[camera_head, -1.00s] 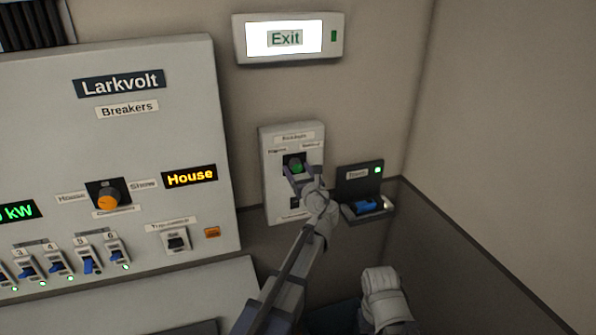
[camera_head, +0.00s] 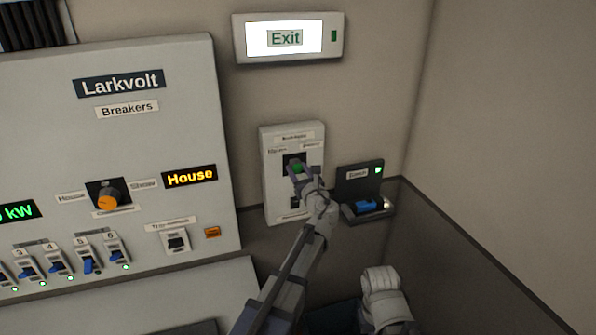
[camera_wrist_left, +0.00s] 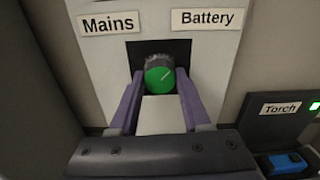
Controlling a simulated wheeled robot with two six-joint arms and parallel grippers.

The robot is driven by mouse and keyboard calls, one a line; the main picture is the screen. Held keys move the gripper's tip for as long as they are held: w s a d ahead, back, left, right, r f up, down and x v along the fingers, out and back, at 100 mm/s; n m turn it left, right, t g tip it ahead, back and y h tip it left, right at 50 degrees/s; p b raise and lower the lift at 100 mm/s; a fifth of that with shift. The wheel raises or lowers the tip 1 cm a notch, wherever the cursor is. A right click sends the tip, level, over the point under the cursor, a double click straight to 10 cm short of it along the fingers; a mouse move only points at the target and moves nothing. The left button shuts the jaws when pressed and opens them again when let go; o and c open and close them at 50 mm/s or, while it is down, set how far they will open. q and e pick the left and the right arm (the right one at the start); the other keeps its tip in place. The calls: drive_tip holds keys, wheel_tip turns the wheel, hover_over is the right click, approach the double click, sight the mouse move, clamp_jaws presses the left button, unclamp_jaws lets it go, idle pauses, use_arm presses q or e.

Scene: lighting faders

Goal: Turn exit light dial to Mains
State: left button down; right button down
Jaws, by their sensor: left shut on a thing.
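The exit light dial (camera_head: 297,168) is a round green knob with a dark ribbed edge, on a pale wall panel (camera_head: 274,196). In the left wrist view the dial (camera_wrist_left: 159,75) sits below the labels Mains (camera_wrist_left: 108,24) at left and Battery (camera_wrist_left: 209,18) at right. Its pale pointer line slants to the upper right, towards Battery. My left gripper (camera_head: 299,172) is at the panel, and its two fingers (camera_wrist_left: 159,90) are closed on the dial from both sides.
A Torch holder (camera_head: 358,180) with a blue item and a green light is close to the right of the panel. A breaker cabinet (camera_head: 150,140) stands to the left. A lit Exit sign (camera_head: 287,38) hangs above.

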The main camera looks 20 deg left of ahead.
use_arm(q)
drive_tip(key=n, duration=0.3)
drive_tip(key=shift+n, duration=0.4)
drive_tip(key=n, duration=0.4)
drive_tip(key=shift+n, duration=0.3)
drive_tip(key=n, duration=0.4)
drive_tip(key=shift+n, duration=2.4)
drive_tip(key=shift+c, duration=1.8)
unclamp_jaws()
drive_tip(key=shift+r, duration=0.1)
drive_tip(key=shift+d, duration=0.1)
drive_tip(key=v, duration=0.7)
drive_tip(key=shift+s+d, duration=0.2)
drive_tip(key=shift+s, duration=0.1)
